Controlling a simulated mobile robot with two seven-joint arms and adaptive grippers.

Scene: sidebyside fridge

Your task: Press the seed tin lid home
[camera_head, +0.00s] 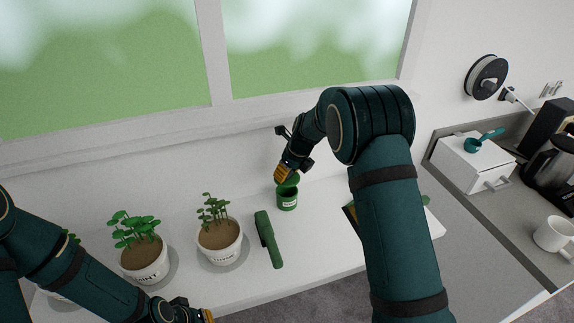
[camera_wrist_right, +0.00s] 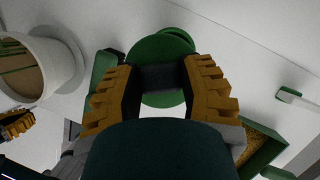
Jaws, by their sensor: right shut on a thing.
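The green seed tin (camera_head: 287,202) stands upright on the white sill, with a pale label on its front. Its green lid (camera_head: 290,181) is at the tin's mouth, looking slightly tilted; I cannot tell whether it is seated. My right gripper (camera_head: 281,173) is just above the tin, shut on the lid. In the right wrist view the lid (camera_wrist_right: 162,98) shows below a dark bar between the fingers (camera_wrist_right: 163,78), and a second green round edge shows behind it. My left gripper (camera_head: 208,315) is low at the bottom edge, its jaws unclear.
Potted plants (camera_head: 219,240) (camera_head: 144,259) stand left of the tin. A green tool (camera_head: 268,239) lies in front of it. A green-edged box (camera_wrist_right: 262,150) is partly hidden behind my right arm. A white drawer box (camera_head: 470,165) and mug (camera_head: 553,234) are on the right counter.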

